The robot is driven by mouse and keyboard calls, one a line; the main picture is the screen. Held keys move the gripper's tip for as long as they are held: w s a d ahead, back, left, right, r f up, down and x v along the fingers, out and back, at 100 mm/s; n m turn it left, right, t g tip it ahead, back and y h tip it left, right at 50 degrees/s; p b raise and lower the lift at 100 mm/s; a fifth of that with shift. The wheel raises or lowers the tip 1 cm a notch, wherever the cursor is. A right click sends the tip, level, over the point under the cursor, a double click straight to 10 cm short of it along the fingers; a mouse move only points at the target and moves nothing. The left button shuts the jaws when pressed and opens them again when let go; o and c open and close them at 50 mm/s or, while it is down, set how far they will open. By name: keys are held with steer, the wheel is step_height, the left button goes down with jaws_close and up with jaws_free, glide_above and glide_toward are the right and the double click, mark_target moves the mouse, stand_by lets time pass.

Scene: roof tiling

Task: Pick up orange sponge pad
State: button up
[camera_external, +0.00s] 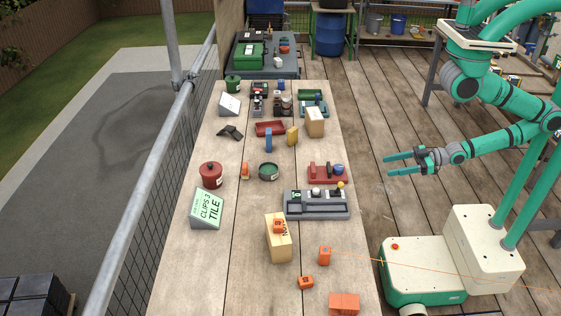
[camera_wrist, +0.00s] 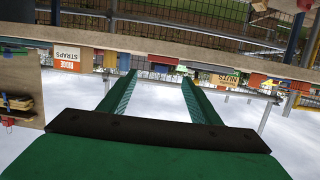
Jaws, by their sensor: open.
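Several small orange pieces lie on the wooden bench. A wide orange block (camera_external: 343,303) is at the near edge, a small orange block (camera_external: 305,282) is left of it, and an upright orange block (camera_external: 324,256) is behind. Another orange piece (camera_external: 277,226) is at the tan box, and a narrow orange one (camera_external: 245,170) is beside the red pot. I cannot tell which is the sponge pad. My gripper (camera_external: 388,166) is open and empty, right of the bench and apart from everything. Its two green fingers also show in the wrist view (camera_wrist: 157,79).
Open deck lies between bench and my base. The wrist view shows bins upside down, including "RIDGE STRAPS" (camera_wrist: 73,58).

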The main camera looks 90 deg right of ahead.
mark_target(236, 177)
steer(key=shift+c, duration=0.3)
